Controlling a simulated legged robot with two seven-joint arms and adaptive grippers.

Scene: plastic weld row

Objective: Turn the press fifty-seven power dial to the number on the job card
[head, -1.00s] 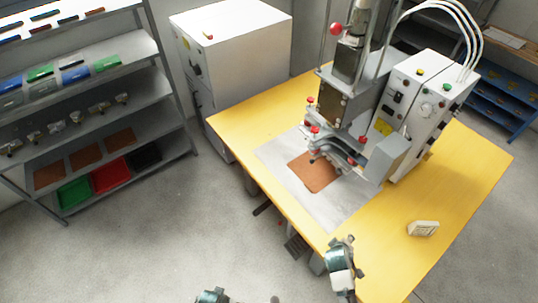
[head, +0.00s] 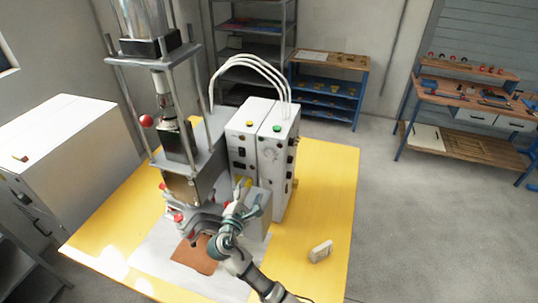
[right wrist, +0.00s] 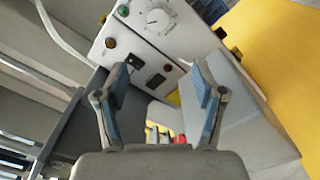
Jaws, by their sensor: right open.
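The press (head: 185,175) stands on a yellow table, with a white control box (head: 262,150) to its right. The power dial (head: 270,154) is a round white dial on the box's front face, below a green button. In the right wrist view the dial (right wrist: 157,18) shows near the top, beyond the fingertips; its numbers are too small to read. My right gripper (head: 238,192) is in front of the control box, below and left of the dial. In the right wrist view it (right wrist: 163,78) is open and empty. I cannot make out a job card. My left gripper is out of view.
A small white device (head: 321,251) sits on the yellow table (head: 325,190), right of my right arm. A white cabinet (head: 65,150) stands left. White hoses (head: 250,62) arch above the control box.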

